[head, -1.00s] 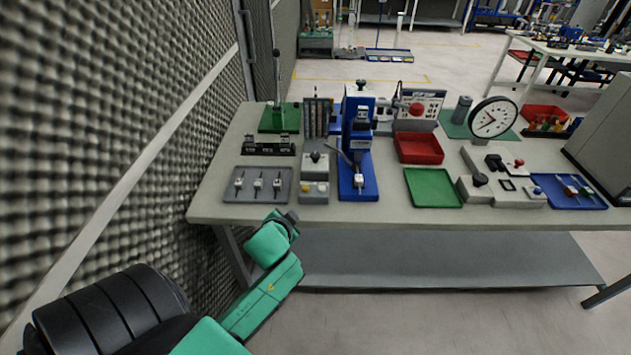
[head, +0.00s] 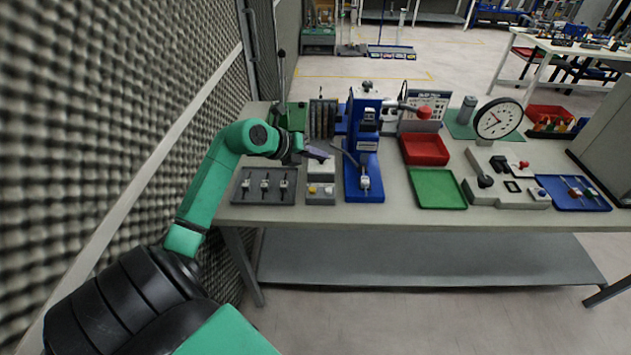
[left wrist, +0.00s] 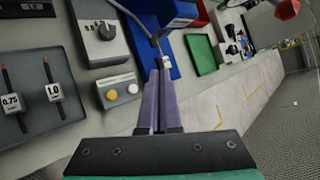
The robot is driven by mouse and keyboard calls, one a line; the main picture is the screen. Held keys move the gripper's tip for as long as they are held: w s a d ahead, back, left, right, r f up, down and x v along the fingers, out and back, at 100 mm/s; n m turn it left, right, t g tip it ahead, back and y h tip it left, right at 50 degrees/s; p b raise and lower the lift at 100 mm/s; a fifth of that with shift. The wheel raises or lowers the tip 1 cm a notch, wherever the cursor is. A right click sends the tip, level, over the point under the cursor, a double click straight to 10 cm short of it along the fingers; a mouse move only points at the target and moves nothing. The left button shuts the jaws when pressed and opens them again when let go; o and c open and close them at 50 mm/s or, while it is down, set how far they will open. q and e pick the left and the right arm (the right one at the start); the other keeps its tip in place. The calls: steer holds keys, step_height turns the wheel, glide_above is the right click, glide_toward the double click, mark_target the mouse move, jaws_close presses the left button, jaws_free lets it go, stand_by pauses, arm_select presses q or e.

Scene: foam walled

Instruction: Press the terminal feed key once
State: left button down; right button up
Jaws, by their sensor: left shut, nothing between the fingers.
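My left gripper (head: 320,152) is shut and empty. It reaches over the table from the left, above the small grey units beside the blue press (head: 365,150). In the left wrist view its two purple fingers (left wrist: 159,75) lie together. A grey box with a yellow and a white button (head: 320,193) stands at the table's front; it also shows in the left wrist view (left wrist: 118,91), left of the fingers. Behind it is a box with a dark knob (left wrist: 100,30), partly hidden by the gripper in the head view. I cannot tell which control is the terminal feed key.
A grey tray with several labelled tools (head: 265,200) lies left of the button box. A green tray (head: 437,188), red bin (head: 424,149) and clock (head: 499,118) stand right of the press. A textured foam wall (head: 110,130) is close on the left.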

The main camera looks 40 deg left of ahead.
mark_target(312, 190)
arm_select(q)
steer(key=shift+s+a+f+g+y, duration=0.25)
steer(key=shift+s+a+f+g, duration=0.1)
steer(key=shift+a, duration=0.2)
steer(key=shift+s+a+f+g+y, duration=0.2)
steer(key=shift+s+a+g+y, duration=0.1)
steer(key=shift+a, duration=0.25)
steer(key=shift+f, duration=0.1)
step_height(312, 190, down, 8)
steer(key=b, duration=0.6)
steer(key=shift+f+b, duration=0.2)
steer(key=shift+b, duration=0.15)
steer(key=shift+f, duration=0.15)
steer(key=shift+f, duration=0.1)
stand_by(0.5)
steer(key=shift+f+b, duration=0.3)
steer(key=shift+b, duration=0.05)
